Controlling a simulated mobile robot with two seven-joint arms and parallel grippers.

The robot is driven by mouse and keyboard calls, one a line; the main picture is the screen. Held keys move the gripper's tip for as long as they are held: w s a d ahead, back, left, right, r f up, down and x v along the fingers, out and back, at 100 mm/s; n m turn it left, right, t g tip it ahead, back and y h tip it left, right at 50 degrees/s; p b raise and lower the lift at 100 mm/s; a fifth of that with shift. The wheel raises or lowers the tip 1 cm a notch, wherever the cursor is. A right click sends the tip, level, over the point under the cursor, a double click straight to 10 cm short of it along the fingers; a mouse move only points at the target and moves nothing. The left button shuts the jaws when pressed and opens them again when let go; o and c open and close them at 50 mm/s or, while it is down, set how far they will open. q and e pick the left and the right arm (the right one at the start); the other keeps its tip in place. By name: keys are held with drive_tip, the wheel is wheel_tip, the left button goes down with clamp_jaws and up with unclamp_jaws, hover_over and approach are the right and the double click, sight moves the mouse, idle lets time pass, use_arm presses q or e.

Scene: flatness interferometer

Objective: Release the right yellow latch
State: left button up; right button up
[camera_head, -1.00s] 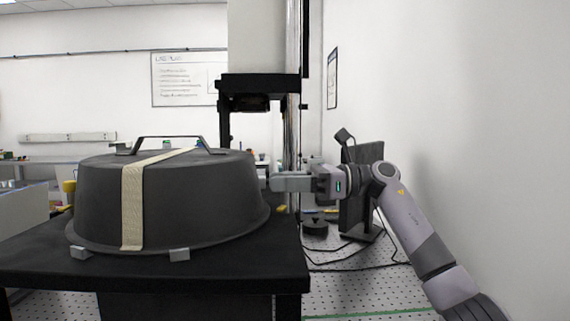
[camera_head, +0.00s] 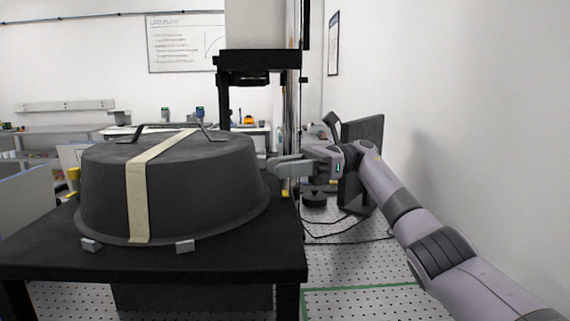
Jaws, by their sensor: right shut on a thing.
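A large dark grey round cover (camera_head: 200,190) with a black top handle and a cream strap stands on a black table (camera_head: 230,260). My right gripper (camera_head: 274,166) reaches in from the right and is shut at the cover's right side, on what appears to be the right yellow latch. A small bit of yellow (camera_head: 284,193) shows just below the fingers; the rest of that latch is hidden. The left yellow latch (camera_head: 73,178) is at the cover's left edge. My left gripper is not in view.
Small grey blocks (camera_head: 185,246) sit at the cover's front rim. A dark column with a black head (camera_head: 258,62) stands behind. A dark monitor (camera_head: 362,135) and loose cables are behind my right arm. A white wall is at right.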

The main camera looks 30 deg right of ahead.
drive_tip(key=shift+f, duration=0.15)
drive_tip(key=o, duration=0.9)
